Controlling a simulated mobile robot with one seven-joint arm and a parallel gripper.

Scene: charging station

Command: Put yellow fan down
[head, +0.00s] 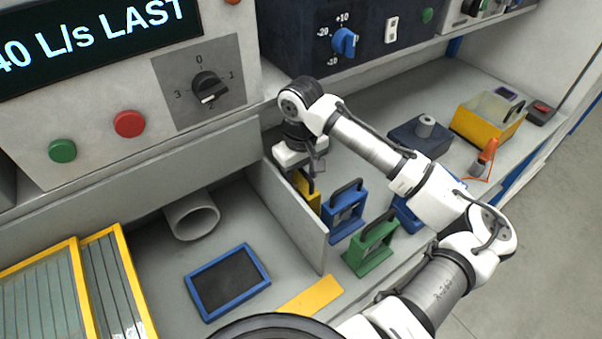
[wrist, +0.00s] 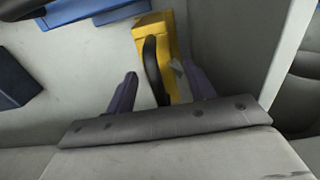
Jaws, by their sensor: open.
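The yellow fan (head: 306,192) stands on the shelf close to the grey divider panel, partly hidden behind my gripper and the panel. It has a black handle on top. In the wrist view the yellow fan (wrist: 172,55) is upright, with its black handle (wrist: 152,68) between my two fingers. My gripper (wrist: 160,85) is open around the handle, with a gap on both sides. In the head view my gripper (head: 310,172) is directly above the fan, its fingertips hard to make out.
A blue fan (head: 342,216) and a green fan (head: 371,250) stand to the right of the yellow one. The grey divider panel (head: 287,210) is close on its left. A yellow bin (head: 477,128) and a drill (head: 484,158) are farther right. A control panel rises behind.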

